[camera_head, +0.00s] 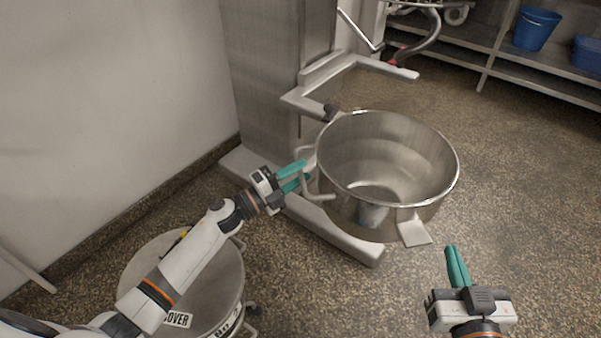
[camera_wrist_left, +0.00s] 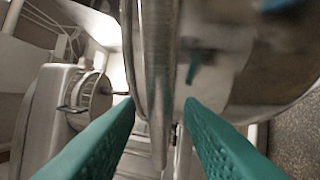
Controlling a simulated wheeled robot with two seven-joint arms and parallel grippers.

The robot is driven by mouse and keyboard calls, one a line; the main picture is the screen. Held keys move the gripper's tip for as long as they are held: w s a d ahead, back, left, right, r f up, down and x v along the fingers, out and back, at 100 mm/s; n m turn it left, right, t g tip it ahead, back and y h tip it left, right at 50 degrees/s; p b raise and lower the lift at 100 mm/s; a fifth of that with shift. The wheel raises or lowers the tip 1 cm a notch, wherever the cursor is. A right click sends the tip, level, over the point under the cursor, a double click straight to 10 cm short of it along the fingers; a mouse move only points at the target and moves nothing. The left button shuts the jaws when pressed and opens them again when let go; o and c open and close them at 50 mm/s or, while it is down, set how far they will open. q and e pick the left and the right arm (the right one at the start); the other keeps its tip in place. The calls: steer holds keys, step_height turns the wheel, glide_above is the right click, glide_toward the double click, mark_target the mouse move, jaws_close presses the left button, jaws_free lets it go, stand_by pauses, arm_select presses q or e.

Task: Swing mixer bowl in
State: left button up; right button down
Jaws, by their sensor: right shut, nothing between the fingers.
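The steel mixer bowl (camera_head: 385,150) is open, empty and upright, standing out to the front right of the mixer column (camera_head: 270,75). A grey looped handle (camera_head: 325,197) sits on its left side, and a flat bracket (camera_head: 412,230) on its front. My left gripper (camera_head: 304,171) is at the handle, its teal fingers apart, one above the other. In the left wrist view the spread fingers (camera_wrist_left: 160,102) have a metal bar and the curved bowl wall (camera_wrist_left: 225,70) beyond and between them; contact is unclear. My right gripper (camera_head: 452,250) is shut and empty, in front of the bowl.
A lidded round bin (camera_head: 195,270) marked "COVER" stands under my left arm. The mixer's base foot (camera_head: 340,240) runs along the floor below the bowl. A bowl support arm (camera_head: 385,68) is behind it. Shelves with blue buckets (camera_head: 535,28) are at the back right. Floor at right is clear.

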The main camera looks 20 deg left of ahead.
arm_select(q)
steer(key=shift+w+d+r, duration=0.1)
steer(key=shift+w+d, duration=0.25)
jaws_close()
steer(key=shift+d, duration=0.1)
